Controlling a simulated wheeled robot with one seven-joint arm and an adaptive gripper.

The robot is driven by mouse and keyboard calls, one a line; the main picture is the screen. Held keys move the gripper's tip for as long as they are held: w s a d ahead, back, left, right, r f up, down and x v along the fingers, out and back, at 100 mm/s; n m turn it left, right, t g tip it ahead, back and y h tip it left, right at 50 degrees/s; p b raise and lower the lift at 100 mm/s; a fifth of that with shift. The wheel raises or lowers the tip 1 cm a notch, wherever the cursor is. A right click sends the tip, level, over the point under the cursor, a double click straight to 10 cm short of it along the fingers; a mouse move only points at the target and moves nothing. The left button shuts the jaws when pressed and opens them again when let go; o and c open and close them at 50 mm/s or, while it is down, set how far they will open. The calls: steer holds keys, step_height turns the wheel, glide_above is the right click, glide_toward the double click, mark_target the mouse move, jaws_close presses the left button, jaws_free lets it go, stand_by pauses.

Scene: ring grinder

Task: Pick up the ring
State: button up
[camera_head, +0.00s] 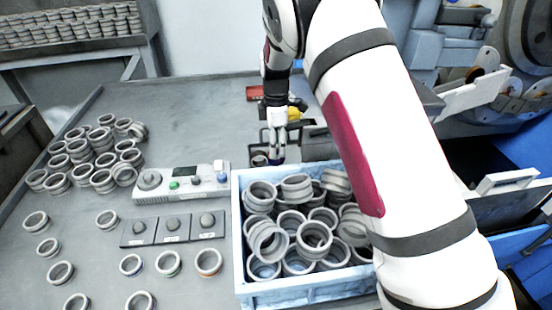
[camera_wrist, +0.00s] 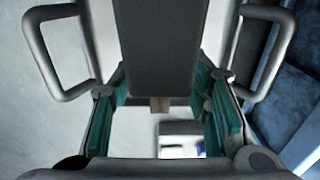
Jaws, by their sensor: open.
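Several grey metal rings are in view, so I cannot tell which one the task means. Many are heaped in the blue crate (camera_head: 305,294), and one ring (camera_head: 313,236) lies near the front of that heap. My gripper (camera_head: 275,158) points down just behind the crate's back left corner. A small dark ring-like part (camera_head: 259,159) shows right beside the fingertips; whether they touch it is unclear. In the wrist view my gripper (camera_wrist: 162,125) is open, with teal pads apart. No ring shows clearly between them, only a pale surface and a small white-and-blue patch (camera_wrist: 180,140).
A white control box (camera_head: 182,182) with knobs stands left of the crate, with three dark switch plates (camera_head: 172,229) before it. More rings (camera_head: 90,155) are piled and scattered on the grey table (camera_head: 190,115). Machinery (camera_head: 500,90) stands at the right.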

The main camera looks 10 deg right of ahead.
step_height(320, 180, down, 2)
jaws_close()
steer(key=shift+r, duration=0.1)
